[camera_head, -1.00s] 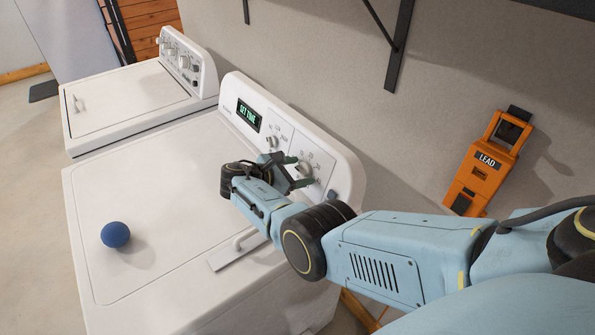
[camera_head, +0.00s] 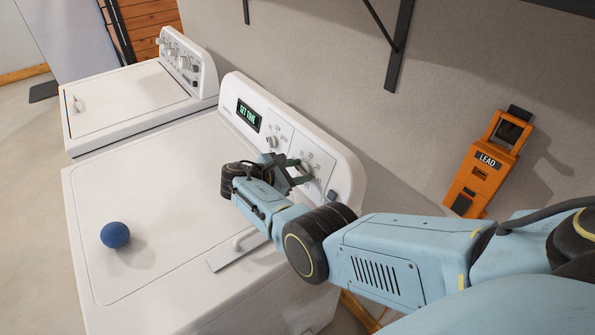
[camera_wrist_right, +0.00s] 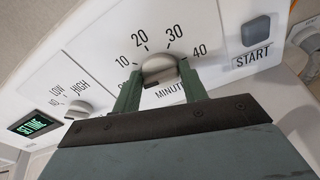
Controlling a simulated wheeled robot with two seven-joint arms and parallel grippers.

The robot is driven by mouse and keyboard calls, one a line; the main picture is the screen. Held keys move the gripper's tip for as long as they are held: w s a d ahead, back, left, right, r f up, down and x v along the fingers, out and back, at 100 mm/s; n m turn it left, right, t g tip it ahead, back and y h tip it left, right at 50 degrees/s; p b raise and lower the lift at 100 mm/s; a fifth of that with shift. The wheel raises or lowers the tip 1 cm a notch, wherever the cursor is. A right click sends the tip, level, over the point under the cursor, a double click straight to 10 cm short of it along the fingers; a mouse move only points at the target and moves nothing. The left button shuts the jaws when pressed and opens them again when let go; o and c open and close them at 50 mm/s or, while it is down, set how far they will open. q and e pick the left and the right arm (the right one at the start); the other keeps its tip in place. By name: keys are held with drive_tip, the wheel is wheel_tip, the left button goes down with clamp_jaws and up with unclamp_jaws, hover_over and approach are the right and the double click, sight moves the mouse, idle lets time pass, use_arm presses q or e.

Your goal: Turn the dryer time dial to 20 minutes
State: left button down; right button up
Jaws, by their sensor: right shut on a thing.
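The dryer time dial (camera_wrist_right: 160,70) is a silver knob with numbers 10, 20, 30 and 40 around it in the right wrist view. My right gripper (camera_wrist_right: 158,88) has its two green fingers on either side of the knob and is shut on it. In the head view my right gripper (camera_head: 302,174) reaches the dryer's control panel (camera_head: 325,160), and its fingers partly cover the dial. The dial's pointer is hard to make out. The dryer's display (camera_head: 249,115) reads SET TIME. My left gripper is not in view.
A START button (camera_wrist_right: 256,28) is right of the dial, and a smaller LOW/HIGH knob (camera_wrist_right: 76,109) is left of it. A blue ball (camera_head: 115,235) rests on the dryer top. A washer (camera_head: 130,100) stands beyond. An orange LEAD device (camera_head: 487,162) hangs on the wall.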

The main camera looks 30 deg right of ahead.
drive_tip(key=m+b, duration=0.1)
drive_tip(key=m, duration=0.3)
drive_tip(key=shift+s+f+m, duration=0.1)
drive_tip(key=shift+m, duration=0.3)
drive_tip(key=m+b, duration=0.2)
drive_tip(key=m, duration=0.1)
drive_tip(key=shift+f+t, duration=0.1)
drive_tip(key=shift+t, duration=0.2)
drive_tip(key=m+b, duration=0.3)
drive_tip(key=m, duration=0.2)
drive_tip(key=shift+f, duration=0.15)
drive_tip(key=shift+s+a+m+h+b, duration=0.1)
drive_tip(key=shift+m+h+b, duration=0.3)
drive_tip(key=shift+m+b, duration=1.35)
drive_tip(key=shift+m, duration=0.25)
drive_tip(key=o, duration=1)
